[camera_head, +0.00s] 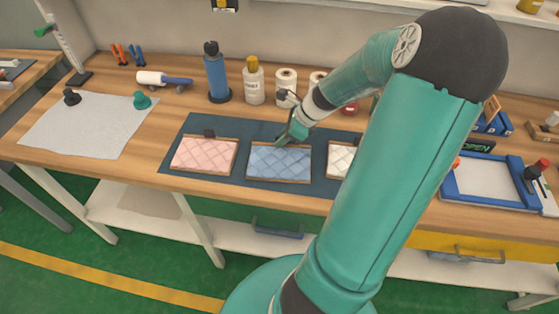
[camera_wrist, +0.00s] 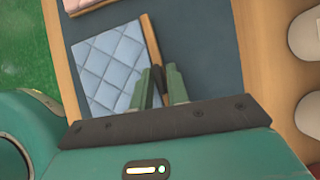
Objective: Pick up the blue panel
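The blue panel (camera_head: 280,162) is a quilted light-blue pad with a wooden edge. It lies flat on the dark mat (camera_head: 215,124), between a pink panel (camera_head: 203,154) and a white panel (camera_head: 341,159). My gripper (camera_head: 294,134) is at the panel's back edge, and its contact there is hard to see. In the wrist view the gripper (camera_wrist: 163,84) has its two green fingers apart. One finger overlaps the blue panel (camera_wrist: 110,62) and the other is over the mat (camera_wrist: 200,50). The wooden edge runs between them. The fingertips' height above the panel is unclear.
Behind the mat stand a blue bottle (camera_head: 216,76), a white bottle (camera_head: 253,82) and white rolls (camera_head: 286,84). A grey sheet (camera_head: 85,128) lies at left. A blue-framed tray (camera_head: 487,180) is at right. My arm hides part of the table.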

